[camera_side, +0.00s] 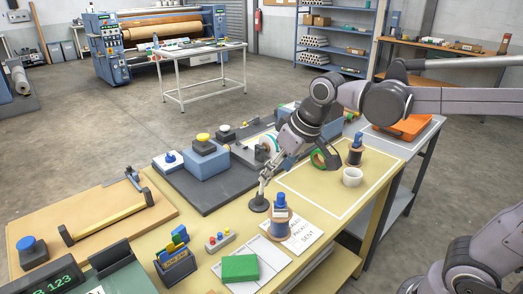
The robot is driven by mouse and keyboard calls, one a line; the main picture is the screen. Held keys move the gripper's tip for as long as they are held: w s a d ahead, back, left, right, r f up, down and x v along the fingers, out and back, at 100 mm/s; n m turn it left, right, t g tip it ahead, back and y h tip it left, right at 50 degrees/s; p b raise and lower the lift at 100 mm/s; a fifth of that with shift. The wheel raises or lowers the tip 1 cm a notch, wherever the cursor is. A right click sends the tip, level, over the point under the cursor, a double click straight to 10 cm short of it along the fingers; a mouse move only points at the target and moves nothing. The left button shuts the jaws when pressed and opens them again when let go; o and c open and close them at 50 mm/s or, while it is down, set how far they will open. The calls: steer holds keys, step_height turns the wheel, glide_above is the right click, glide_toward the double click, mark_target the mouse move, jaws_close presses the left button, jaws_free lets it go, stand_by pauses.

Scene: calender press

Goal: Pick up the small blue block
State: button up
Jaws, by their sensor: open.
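A small blue block-like piece (279,201) sits on top of a brown spool (279,223) near the front middle of the table. A second small blue piece (357,138) tops a dark spool (355,156) at the right. I cannot tell for sure which of them is the task's block.
A green block (240,268) lies at the front. The outlined mat area (325,195) is mostly clear.

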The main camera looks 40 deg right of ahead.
steer(key=w+a+g, duration=0.1)
steer(key=w+a, duration=0.4)
steer(key=w, duration=0.2)
steer(key=n+g, duration=0.2)
steer(key=g, duration=0.2)
glide_toward(178, 229)
steer(key=shift+s+a+f+h, duration=0.1)
steer(key=shift+s+a+h, duration=0.2)
step_height(178, 229, down, 5)
steer(key=shift+f, duration=0.2)
steer(key=shift+w+f, duration=0.15)
steer(key=shift+f, duration=1.1)
steer(key=shift+w+f, duration=0.1)
steer(key=shift+f, duration=1.2)
steer(key=c, duration=1)
